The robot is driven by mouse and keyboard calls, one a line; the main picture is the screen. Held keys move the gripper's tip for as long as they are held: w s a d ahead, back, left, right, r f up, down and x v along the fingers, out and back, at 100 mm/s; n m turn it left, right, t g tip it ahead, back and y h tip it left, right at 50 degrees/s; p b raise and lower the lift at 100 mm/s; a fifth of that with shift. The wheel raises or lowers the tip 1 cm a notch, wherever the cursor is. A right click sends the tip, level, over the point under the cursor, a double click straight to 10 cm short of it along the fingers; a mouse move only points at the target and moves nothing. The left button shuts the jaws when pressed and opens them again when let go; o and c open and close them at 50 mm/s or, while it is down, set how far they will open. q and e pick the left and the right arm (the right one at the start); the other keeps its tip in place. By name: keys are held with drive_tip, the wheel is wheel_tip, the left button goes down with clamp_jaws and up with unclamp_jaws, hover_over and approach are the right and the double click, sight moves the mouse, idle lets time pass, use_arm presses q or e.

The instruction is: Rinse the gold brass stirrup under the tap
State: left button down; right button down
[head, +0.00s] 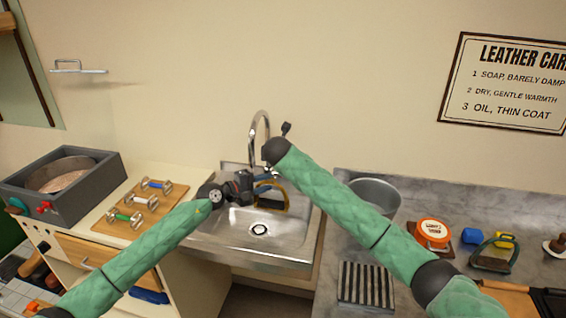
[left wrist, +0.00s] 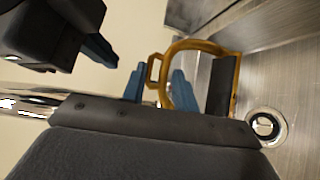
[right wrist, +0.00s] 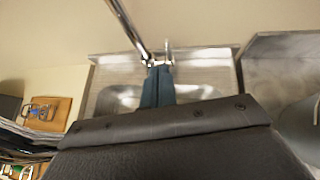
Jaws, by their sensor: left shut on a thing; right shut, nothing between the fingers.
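The gold brass stirrup (head: 272,207), with a dark tread, hangs over the steel sink (head: 232,245) in the head view. My left gripper (head: 257,187) is shut on its narrow top end, seen closely in the left wrist view (left wrist: 160,95); the stirrup (left wrist: 236,75) extends beyond the fingers. The chrome tap (head: 261,128) arches at the back of the sink; no water shows from it. My right gripper (right wrist: 158,70) is shut and empty, its fingertips in line with the tap base (right wrist: 156,62). Whether they touch it I cannot tell.
A wooden board (head: 127,208) with small coloured-handled items lies left. My right arm crosses over the sink's right side.

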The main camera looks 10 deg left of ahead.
drive_tip(key=d+f+x, duration=0.1)
drive_tip(key=x, duration=0.9)
drive_tip(key=shift+s+d+f+g+h, duration=0.25)
drive_tip(key=shift+s+g+h, duration=0.1)
drive_tip(key=shift+g+h, duration=0.05)
